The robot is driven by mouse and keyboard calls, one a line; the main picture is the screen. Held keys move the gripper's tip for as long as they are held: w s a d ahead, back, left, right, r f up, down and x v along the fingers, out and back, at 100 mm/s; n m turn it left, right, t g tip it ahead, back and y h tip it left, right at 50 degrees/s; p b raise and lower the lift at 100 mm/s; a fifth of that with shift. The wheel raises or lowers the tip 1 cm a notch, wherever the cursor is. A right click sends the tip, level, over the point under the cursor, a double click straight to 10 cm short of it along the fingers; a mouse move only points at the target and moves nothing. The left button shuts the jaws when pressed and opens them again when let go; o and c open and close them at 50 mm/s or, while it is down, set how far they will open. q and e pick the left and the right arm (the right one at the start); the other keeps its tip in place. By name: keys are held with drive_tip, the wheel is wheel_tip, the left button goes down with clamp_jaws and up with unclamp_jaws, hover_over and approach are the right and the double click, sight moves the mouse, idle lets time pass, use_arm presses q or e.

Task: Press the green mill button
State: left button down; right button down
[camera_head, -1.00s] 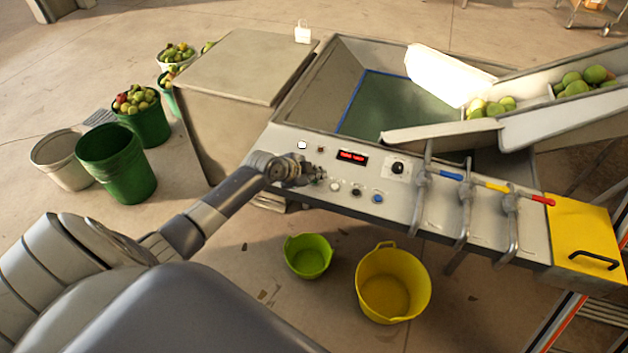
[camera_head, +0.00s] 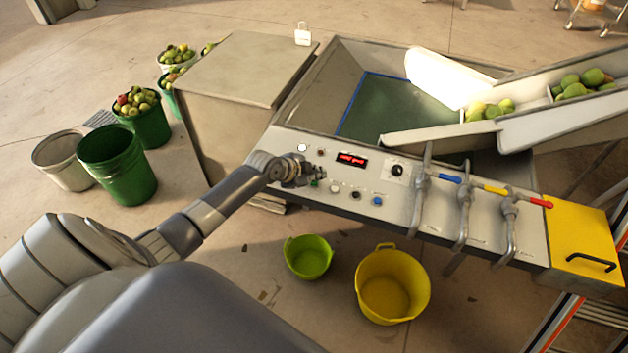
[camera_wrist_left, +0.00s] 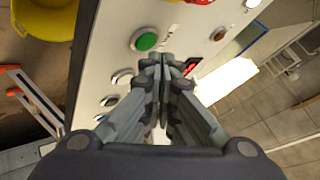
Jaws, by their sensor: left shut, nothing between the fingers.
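The green mill button (camera_wrist_left: 146,41) shows round and lit green in a metal ring on the control panel in the left wrist view. In the head view a small part of the green button (camera_head: 315,183) shows just below my left gripper (camera_head: 318,174). In the left wrist view the left gripper (camera_wrist_left: 163,62) is shut and empty, its fingertips just below and right of the button in the picture. I cannot tell whether they touch the panel; they look apart from the button. My right gripper is not in view.
The grey control panel (camera_head: 325,163) carries a red display (camera_head: 352,160), a black knob (camera_head: 397,170), a blue button (camera_head: 377,201) and pipes with coloured handles. A green tub (camera_head: 308,257) and a yellow tub (camera_head: 393,285) stand on the floor in front.

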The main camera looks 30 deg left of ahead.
sight(316, 185)
use_arm(q)
wheel_tip(316, 185, up, 5)
drive_tip(key=p, duration=0.4)
drive_tip(key=shift+r, duration=0.1)
idle(0.6)
idle(0.3)
